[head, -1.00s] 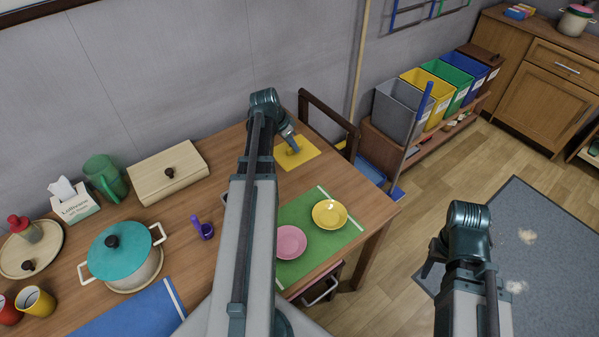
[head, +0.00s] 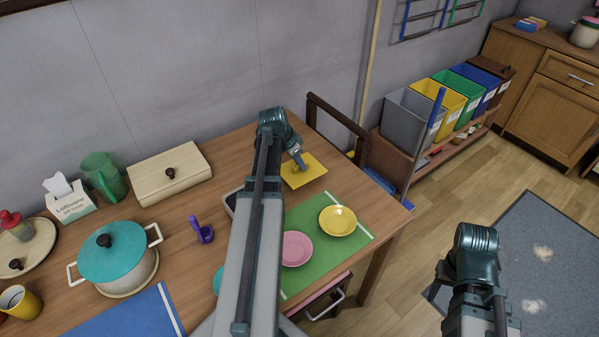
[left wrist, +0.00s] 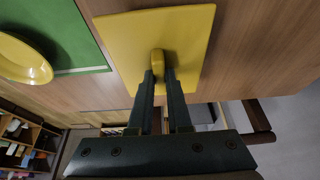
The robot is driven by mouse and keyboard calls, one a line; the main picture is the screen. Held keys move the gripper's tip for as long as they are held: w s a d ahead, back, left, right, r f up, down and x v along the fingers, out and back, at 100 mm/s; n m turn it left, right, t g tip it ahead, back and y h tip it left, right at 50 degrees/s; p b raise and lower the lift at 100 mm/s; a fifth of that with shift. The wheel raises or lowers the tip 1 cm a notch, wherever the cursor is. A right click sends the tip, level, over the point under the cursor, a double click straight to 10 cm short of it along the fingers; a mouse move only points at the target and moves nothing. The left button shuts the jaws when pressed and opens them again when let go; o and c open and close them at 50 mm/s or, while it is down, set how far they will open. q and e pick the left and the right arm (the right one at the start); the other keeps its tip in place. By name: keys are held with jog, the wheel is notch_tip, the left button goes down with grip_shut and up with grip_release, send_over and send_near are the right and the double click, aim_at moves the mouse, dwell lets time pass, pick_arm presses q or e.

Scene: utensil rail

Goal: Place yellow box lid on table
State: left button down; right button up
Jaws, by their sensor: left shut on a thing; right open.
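The yellow box lid (head: 304,171) is a flat yellow square with a small knob, at the right back part of the wooden table (head: 262,172). In the left wrist view the lid (left wrist: 190,32) shows against the table top, close to it; I cannot tell whether it touches. My left gripper (head: 300,163) is shut on the lid's knob, and its fingers (left wrist: 160,72) show on either side of that knob. My right gripper (head: 445,275) is open, away from the table over the floor at the right; its fingertips are mostly hidden.
A green placemat (head: 362,238) with a yellow plate (head: 337,221) and a pink plate (head: 296,248) lies in front of the lid. A dark chair (head: 335,118) stands behind the table edge.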

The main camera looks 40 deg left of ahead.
aim_at(297, 166)
pick_arm(q)
notch_tip(297, 166, down, 3)
jog(key=shift+f+b, duration=0.1)
jog(key=shift+b, duration=1.1)
jog(key=c, duration=1.3)
grip_release()
jog(key=o, duration=0.4)
jog(key=shift+o, duration=0.2)
